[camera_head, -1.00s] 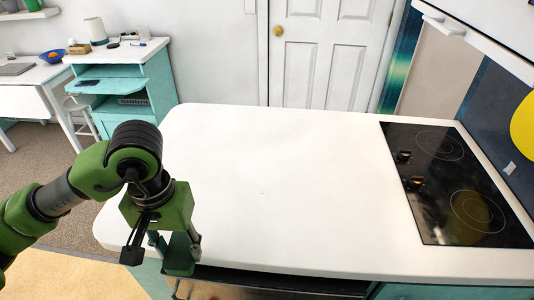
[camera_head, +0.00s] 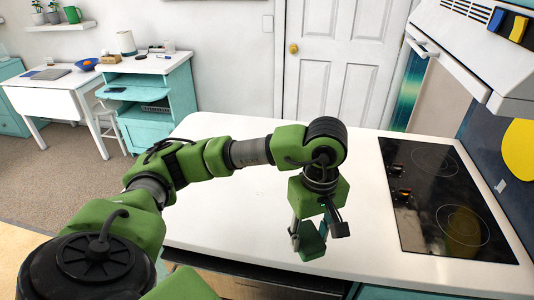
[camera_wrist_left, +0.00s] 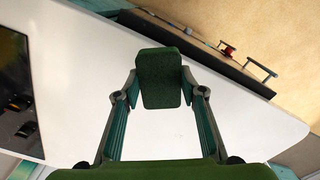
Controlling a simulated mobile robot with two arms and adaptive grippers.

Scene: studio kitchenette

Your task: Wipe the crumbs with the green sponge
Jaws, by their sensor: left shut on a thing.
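My left gripper (camera_head: 309,233) is shut on the green sponge (camera_head: 313,245), a dark green block held low at the front part of the white counter (camera_head: 240,218). In the left wrist view the sponge (camera_wrist_left: 160,78) sits between the two fingertips (camera_wrist_left: 160,90) over the white surface. I cannot tell whether the sponge touches the counter. I cannot make out the crumbs clearly in the views now; my arm covers part of the counter. My right gripper is not in view.
A black cooktop (camera_head: 445,200) lies at the right of the counter, to the right of my gripper. The counter's front edge is close to the sponge, with a dark opening below. The white door (camera_head: 345,60) stands behind. The counter between gripper and cooktop is clear.

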